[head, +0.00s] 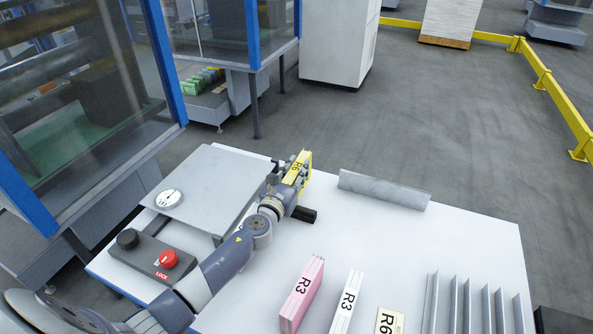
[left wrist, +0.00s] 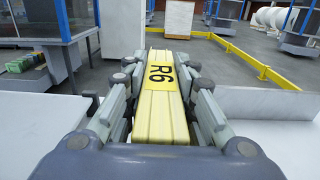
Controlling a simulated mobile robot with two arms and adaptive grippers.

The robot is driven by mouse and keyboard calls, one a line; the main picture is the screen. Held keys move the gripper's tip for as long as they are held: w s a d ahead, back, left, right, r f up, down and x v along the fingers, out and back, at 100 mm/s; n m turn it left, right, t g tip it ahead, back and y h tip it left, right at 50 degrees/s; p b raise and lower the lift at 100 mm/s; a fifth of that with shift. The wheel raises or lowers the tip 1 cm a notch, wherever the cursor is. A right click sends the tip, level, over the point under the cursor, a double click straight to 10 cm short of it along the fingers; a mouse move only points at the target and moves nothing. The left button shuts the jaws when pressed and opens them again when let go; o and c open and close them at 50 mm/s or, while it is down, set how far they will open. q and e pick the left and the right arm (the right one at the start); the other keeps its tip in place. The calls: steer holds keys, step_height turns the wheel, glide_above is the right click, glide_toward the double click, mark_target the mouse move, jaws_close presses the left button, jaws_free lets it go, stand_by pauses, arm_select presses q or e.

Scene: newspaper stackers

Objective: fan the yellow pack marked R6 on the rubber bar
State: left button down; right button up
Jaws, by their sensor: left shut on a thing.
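The yellow pack marked R6 (head: 299,172) is held up on edge by my left gripper (head: 292,168) over the far part of the white table. In the left wrist view the yellow pack (left wrist: 161,112) lies between the two fingers, with its R6 band near the fingertips. My left gripper is shut on it. A short black bar (head: 304,214), which looks like the rubber bar, lies on the table just right of my wrist. Part of it is hidden behind my arm. I cannot tell whether the pack touches anything below. My right gripper is not in view.
A grey upright plate (head: 384,190) stands right of the pack. A grey platform (head: 222,188) with a dial and a red LOCK button (head: 168,259) are at left. Pink (head: 303,294) and white (head: 346,303) R3 packs, a cream R6 item (head: 389,321) and grey dividers (head: 466,306) are in front.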

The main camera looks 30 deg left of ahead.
mark_target(289, 183)
arm_select(q)
steer(key=shift+s+f, duration=0.2)
steer(key=shift+f, duration=0.35)
steer(key=shift+s+d+f, duration=0.1)
steer(key=shift+s+d, duration=0.05)
steer(key=shift+s, duration=0.9)
steer(key=shift+s+p, duration=0.15)
steer(key=shift+p, duration=0.15)
steer(key=shift+s, duration=0.6)
steer(key=shift+s+r, duration=0.25)
steer(key=shift+s, duration=0.25)
